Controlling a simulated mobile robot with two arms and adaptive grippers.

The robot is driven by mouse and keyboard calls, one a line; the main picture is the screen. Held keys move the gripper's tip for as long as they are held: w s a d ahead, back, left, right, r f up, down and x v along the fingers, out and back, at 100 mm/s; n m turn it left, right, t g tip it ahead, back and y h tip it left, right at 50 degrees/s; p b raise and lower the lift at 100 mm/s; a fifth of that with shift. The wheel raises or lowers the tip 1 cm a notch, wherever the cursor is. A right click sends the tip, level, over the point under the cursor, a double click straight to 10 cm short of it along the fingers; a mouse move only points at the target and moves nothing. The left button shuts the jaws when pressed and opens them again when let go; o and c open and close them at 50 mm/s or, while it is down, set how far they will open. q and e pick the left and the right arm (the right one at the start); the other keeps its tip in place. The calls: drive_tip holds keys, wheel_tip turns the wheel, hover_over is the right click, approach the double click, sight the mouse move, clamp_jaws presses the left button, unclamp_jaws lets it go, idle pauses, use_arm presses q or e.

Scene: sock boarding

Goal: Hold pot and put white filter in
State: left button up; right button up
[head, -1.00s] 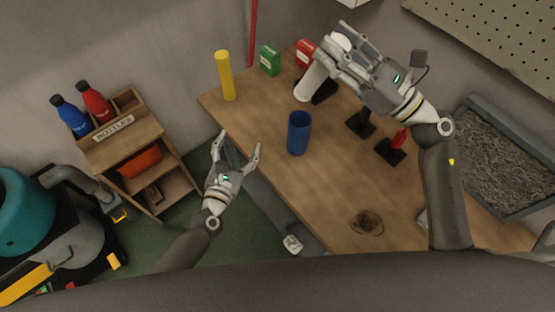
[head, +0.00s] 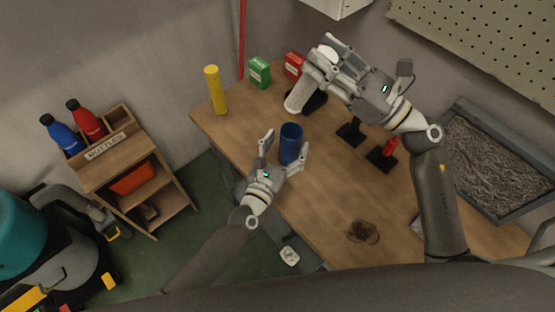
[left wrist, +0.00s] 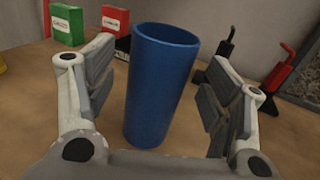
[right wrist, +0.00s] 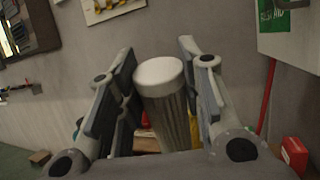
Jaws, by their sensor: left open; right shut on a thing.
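The blue pot (head: 291,140) is an open-topped cylinder standing upright on the table. My left gripper (head: 284,149) is open, with its fingers on either side of the pot. In the left wrist view the pot (left wrist: 160,85) stands between the spread fingers, with gaps visible on both sides. The white filter (head: 299,96) is a cylinder, tilted in the head view. My right gripper (head: 324,68) is shut on it, above the table's far side, beyond the pot. The right wrist view shows the filter's pale round end and ribbed body (right wrist: 166,105) between the fingers.
A yellow cylinder (head: 215,90), a green box (head: 259,72) and a red box (head: 294,66) stand along the table's far edge. Black stands (head: 382,159) are right of the pot. A dark stain (head: 362,232) marks the near table. A bottle rack (head: 120,165) is at left.

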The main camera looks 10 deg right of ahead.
sight(291, 133)
use_arm(q)
drive_tip(key=shift+x, duration=1.45)
drive_tip(key=c, duration=1.2)
drive_tip(key=shift+o, duration=0.2)
use_arm(e)
wheel_tip(291, 133, down, 10)
drive_tip(key=o, duration=0.6)
drive_tip(key=shift+f, duration=0.1)
drive_tip(key=o, duration=0.6)
